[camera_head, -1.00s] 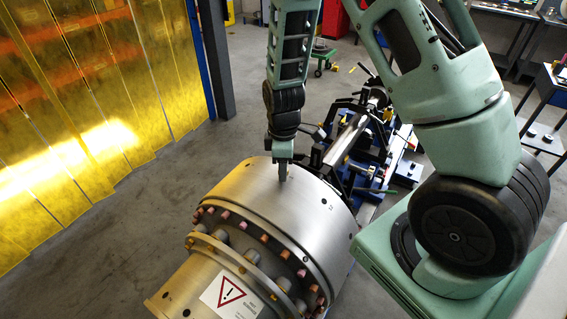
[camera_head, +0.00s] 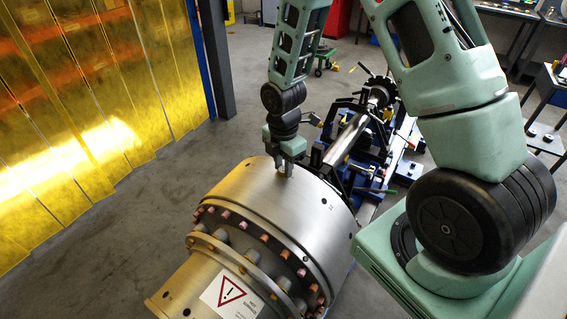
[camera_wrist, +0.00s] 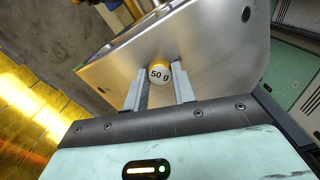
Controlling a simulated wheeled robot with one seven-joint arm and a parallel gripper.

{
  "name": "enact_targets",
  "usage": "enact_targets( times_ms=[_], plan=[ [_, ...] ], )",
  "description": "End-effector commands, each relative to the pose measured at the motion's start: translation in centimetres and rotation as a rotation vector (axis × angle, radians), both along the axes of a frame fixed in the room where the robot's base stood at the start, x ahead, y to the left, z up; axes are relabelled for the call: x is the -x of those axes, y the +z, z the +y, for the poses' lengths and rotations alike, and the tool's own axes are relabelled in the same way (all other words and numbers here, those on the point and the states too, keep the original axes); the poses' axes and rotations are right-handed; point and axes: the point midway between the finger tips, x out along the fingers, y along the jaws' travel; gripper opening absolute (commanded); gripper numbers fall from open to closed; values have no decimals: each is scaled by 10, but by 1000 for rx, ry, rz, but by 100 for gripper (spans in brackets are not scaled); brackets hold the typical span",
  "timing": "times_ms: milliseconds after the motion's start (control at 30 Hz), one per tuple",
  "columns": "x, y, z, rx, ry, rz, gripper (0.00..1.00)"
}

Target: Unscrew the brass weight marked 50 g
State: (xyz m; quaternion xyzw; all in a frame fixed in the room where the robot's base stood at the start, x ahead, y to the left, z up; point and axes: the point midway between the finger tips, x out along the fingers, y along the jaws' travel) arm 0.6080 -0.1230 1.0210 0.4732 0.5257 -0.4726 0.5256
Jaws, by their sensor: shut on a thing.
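The brass weight marked 50 g (camera_wrist: 160,73) sits at the surface of the silver rotor drum (camera_wrist: 215,60), its labelled face toward the wrist camera. My gripper (camera_wrist: 159,82) is shut on the weight, with one finger on each side of it. In the head view my gripper (camera_head: 283,168) points down at the top of the drum (camera_head: 250,195). The weight is too small to make out in that view. Whether its thread is still in the drum cannot be told.
A blue machine bed with a shaft (camera_head: 345,140) extends behind the drum. Reddish bolts ring the drum's near flange (camera_head: 250,230), and a warning label (camera_head: 230,293) is on the casing. A yellow strip curtain (camera_head: 90,110) hangs at the left. Grey floor lies between.

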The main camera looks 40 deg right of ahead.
Motion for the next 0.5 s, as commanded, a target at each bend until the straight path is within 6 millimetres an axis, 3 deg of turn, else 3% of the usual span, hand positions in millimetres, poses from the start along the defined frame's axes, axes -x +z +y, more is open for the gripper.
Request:
enact_targets(
  times_ms=[300,500],
  plan=[
    [0,6,0,-4,612,1,4],
    [0,3,0,-1,830,-1,4]
  ],
)
